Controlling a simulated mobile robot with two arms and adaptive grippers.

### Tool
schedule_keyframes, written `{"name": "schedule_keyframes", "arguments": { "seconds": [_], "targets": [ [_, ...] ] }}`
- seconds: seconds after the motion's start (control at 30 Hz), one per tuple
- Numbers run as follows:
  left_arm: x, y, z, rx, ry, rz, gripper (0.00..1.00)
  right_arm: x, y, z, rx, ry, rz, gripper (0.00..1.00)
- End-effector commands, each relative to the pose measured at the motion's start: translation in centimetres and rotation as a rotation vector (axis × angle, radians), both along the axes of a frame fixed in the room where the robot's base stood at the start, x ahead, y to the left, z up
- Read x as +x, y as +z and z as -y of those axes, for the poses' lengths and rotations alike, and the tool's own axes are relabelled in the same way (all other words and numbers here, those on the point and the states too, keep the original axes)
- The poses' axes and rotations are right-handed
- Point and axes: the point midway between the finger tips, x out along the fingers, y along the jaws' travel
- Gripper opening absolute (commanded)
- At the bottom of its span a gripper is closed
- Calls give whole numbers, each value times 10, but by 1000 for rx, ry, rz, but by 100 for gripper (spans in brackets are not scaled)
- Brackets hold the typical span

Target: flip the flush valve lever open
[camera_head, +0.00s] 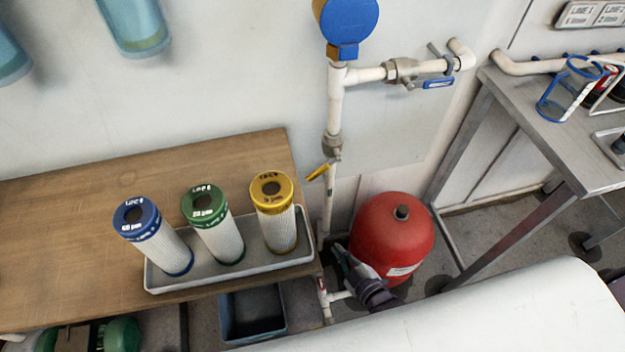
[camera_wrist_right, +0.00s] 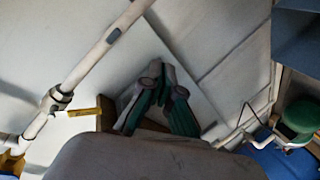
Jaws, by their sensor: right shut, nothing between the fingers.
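A yellow lever (camera_head: 318,172) sits on a grey valve (camera_head: 333,148) on the white vertical pipe, tilted down to the left. A blue lever (camera_head: 438,83) lies along the horizontal branch pipe above. No readable label shows which one is the flush valve. A yellow-orange lever (camera_wrist_right: 85,112) and its pipe fitting also show at left in the right wrist view. My right gripper (camera_head: 342,252) is low by the pipe, in front of the red tank, below the yellow lever. Its green-padded fingers (camera_wrist_right: 157,72) are together and empty, apart from the lever. My left gripper is not in view.
A red tank (camera_head: 392,238) stands close behind and right of my right gripper. A wooden bench (camera_head: 70,245) at left bears a tray (camera_head: 175,283) with three filter cartridges. A blue bin (camera_head: 252,314) sits below. A metal table (camera_head: 540,135) stands at right.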

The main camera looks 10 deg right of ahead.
Motion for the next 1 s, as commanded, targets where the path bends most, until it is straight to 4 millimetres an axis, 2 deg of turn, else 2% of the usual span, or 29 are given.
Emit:
{"name": "schedule_keyframes", "arguments": {
  "seconds": [0.03, 0.1, 0.2, 0.33, 0.5, 0.8, 1.0],
  "targets": [
    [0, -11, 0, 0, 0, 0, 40, 11, 27, -8, -4, 11, 112, 0],
    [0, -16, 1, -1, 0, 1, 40, 19, 67, -15, -12, 7, 246, 0],
    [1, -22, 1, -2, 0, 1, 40, 24, 113, -20, -19, -14, 389, 0],
    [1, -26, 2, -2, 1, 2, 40, 23, 150, -21, -23, -46, 496, 0],
    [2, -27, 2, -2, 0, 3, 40, 22, 166, -21, -27, -65, 539, 0],
    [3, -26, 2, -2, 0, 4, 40, 23, 167, -21, -27, -66, 540, 0],
    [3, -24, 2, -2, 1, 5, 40, 41, 173, -25, -25, -67, 542, 0]
  ]
}}
